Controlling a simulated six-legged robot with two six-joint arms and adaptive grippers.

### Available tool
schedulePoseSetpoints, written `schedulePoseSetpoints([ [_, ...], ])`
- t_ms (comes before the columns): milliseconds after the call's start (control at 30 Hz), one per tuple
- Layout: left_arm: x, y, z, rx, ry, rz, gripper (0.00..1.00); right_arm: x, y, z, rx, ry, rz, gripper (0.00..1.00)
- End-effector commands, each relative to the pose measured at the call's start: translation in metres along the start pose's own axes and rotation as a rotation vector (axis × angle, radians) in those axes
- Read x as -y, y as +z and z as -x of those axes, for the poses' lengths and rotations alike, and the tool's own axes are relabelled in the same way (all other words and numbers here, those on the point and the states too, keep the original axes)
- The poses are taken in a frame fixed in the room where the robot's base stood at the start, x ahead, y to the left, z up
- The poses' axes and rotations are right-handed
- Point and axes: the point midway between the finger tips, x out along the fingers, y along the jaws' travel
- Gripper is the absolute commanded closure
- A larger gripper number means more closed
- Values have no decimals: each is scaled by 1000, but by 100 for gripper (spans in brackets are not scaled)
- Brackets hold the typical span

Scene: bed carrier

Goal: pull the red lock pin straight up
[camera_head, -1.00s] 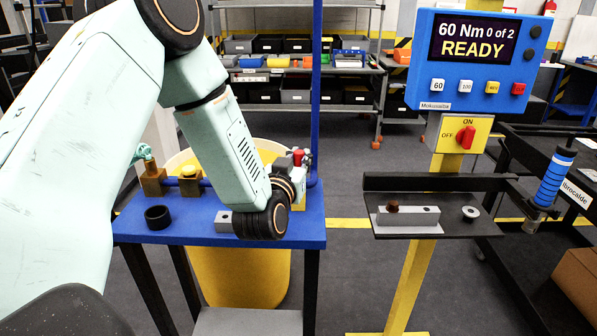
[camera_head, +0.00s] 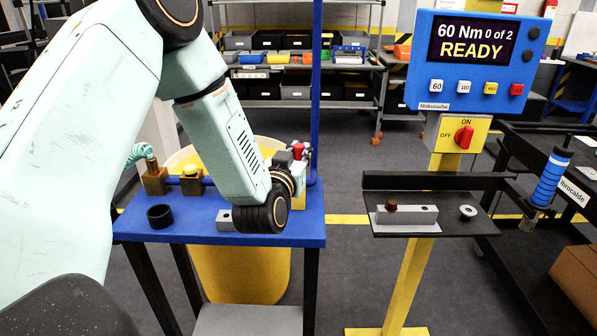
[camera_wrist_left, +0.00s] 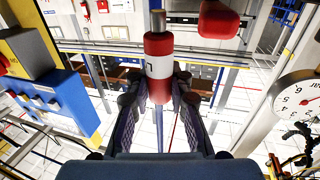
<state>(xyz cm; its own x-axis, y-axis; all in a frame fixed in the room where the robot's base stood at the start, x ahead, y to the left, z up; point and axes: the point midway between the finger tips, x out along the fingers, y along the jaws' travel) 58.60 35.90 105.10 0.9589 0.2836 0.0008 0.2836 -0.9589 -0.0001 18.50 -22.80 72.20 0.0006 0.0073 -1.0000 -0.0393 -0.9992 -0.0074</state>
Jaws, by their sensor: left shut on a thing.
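The red lock pin, a red cylinder with a white band (camera_wrist_left: 159,48), stands between the two dark fingers of my left gripper (camera_wrist_left: 160,92) in the left wrist view. The fingers are closed on its lower part from both sides. A metal rod shows at its upper end. In the head view my left arm reaches down over the blue table, and its gripper (camera_head: 301,162) is small and partly hidden behind the wrist. A small red part (camera_head: 298,150) shows there; I cannot tell whether it is the pin. My right gripper is out of view.
The blue table (camera_head: 220,232) holds a black ring (camera_head: 160,216), brass fittings (camera_head: 155,180) and a grey block (camera_head: 225,220). A control box (camera_head: 475,60) reading READY stands right. A round gauge (camera_wrist_left: 297,98) is close on the wrist view's right.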

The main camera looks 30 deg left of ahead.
Motion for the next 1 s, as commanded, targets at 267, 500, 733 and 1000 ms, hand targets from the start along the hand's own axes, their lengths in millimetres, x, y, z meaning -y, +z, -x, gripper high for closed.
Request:
schedulePoseSetpoints([
  [267,0,-1,0,0,0,0,100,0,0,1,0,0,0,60],
  [500,0,-9,0,0,0,0,100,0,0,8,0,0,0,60],
  [733,0,-18,0,0,0,0,100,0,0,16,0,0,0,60],
  [1000,0,-19,0,0,0,0,100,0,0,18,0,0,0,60],
])
